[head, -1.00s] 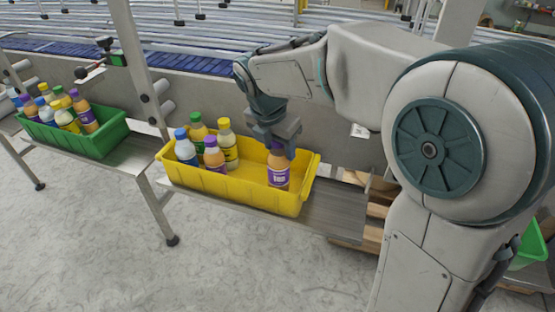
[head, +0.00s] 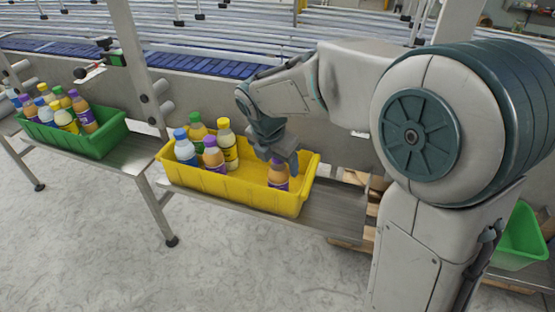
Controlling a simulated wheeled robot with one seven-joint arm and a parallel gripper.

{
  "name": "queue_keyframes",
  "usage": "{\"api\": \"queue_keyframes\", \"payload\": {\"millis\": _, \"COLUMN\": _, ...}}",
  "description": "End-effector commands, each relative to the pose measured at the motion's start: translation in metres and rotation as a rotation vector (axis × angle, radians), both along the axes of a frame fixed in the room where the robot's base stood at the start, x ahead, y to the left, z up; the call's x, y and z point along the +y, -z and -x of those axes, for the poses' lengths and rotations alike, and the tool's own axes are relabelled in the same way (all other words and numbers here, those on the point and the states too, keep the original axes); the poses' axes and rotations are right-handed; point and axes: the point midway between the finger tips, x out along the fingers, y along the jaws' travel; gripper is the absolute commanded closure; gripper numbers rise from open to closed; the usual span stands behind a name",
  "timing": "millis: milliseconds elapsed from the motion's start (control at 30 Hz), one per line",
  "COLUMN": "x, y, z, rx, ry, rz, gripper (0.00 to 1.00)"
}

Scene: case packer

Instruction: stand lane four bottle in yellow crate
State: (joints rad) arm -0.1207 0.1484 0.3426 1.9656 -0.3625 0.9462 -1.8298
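The yellow crate (head: 240,191) stands on a metal shelf in the middle of the head view. A bottle with an orange body and purple label (head: 278,177) is in the right half of the crate, roughly upright, its lower part hidden by the crate's front wall. My gripper (head: 282,165) is over this bottle, with its fingers around the top, hiding the cap. Several other bottles stand in the crate's left half: a blue-capped one (head: 185,150), a green one (head: 197,133), a yellow-capped one (head: 228,150) and a purple-capped one (head: 213,158).
A green crate (head: 98,145) full of bottles stands on the shelf at left. A metal post (head: 140,60) rises between the crates. The blue conveyor (head: 200,65) runs behind. Another green bin (head: 520,240) is at lower right. The crate has bare floor between the bottle groups.

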Motion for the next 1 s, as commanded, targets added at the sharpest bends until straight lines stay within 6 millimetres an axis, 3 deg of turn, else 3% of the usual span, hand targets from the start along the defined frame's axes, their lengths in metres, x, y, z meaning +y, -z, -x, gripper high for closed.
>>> {"api": "queue_keyframes", "payload": {"millis": 267, "x": 0.003, "y": -0.020, "z": 0.003, "rx": -0.005, "ry": 0.000, "rz": 0.000, "gripper": 0.31}}
{"api": "queue_keyframes", "payload": {"millis": 700, "x": 0.018, "y": -0.104, "z": 0.021, "rx": -0.003, "ry": -0.002, "rz": -0.001, "gripper": 0.31}}
{"api": "queue_keyframes", "payload": {"millis": 1000, "x": 0.020, "y": -0.119, "z": 0.025, "rx": -0.001, "ry": 0.000, "rz": -0.001, "gripper": 0.31}}
